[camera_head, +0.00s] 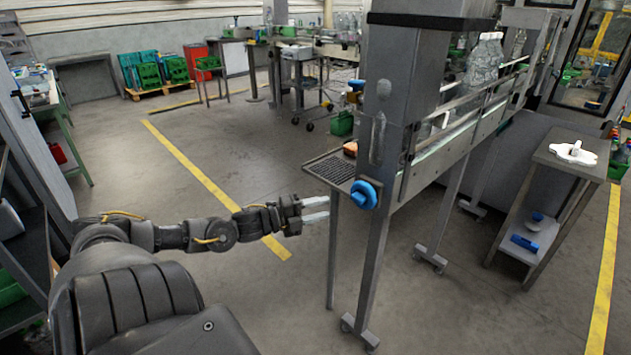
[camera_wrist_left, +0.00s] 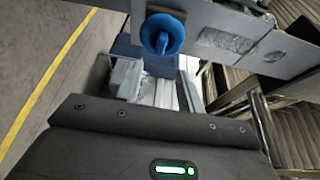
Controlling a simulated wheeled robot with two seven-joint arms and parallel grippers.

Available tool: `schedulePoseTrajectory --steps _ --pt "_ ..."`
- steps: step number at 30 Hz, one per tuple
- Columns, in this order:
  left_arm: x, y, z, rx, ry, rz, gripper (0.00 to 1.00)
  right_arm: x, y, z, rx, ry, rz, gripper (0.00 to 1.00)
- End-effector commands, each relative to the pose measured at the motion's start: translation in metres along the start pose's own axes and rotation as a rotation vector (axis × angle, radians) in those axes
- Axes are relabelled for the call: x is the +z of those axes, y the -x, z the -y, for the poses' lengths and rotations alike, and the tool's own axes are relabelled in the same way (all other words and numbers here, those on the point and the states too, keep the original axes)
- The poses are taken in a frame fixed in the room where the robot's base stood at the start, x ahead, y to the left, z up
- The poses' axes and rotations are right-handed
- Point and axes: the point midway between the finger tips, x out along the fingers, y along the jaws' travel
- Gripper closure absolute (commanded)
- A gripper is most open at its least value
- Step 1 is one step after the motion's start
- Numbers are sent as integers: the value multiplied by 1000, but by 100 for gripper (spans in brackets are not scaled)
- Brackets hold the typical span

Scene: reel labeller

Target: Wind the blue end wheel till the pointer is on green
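The blue end wheel (camera_head: 363,195) is on the end of the grey machine frame, beside a dark grated shelf. In the left wrist view the blue wheel (camera_wrist_left: 178,36) shows near the top middle, with a round knob on its face. My left gripper (camera_head: 316,208) is to the left of the wheel and apart from it. Its two pale fingers are spread with nothing seen between them. The fingers also show below the wheel in the left wrist view (camera_wrist_left: 157,88). I cannot make out the pointer or a green mark. My right gripper is out of view.
The grated shelf (camera_head: 331,169) juts out left of the wheel. A grey machine leg (camera_head: 374,270) stands below it. A side table (camera_head: 568,152) with a white part on top is at the right. The floor around my left arm is clear.

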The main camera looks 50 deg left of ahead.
Motion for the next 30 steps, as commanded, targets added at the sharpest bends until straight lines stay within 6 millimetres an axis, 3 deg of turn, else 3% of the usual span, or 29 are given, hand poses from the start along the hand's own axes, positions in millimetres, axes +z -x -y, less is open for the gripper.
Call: schedulePoseTrajectory --steps 7,26,28,30 --pt "-1 10 0 0 1 -1 62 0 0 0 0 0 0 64" --pt "0 10 0 0 6 -1 62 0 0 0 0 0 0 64" --pt "2 10 -2 10 41 14 62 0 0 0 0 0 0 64" --pt "21 15 -16 55 86 71 62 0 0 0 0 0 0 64"
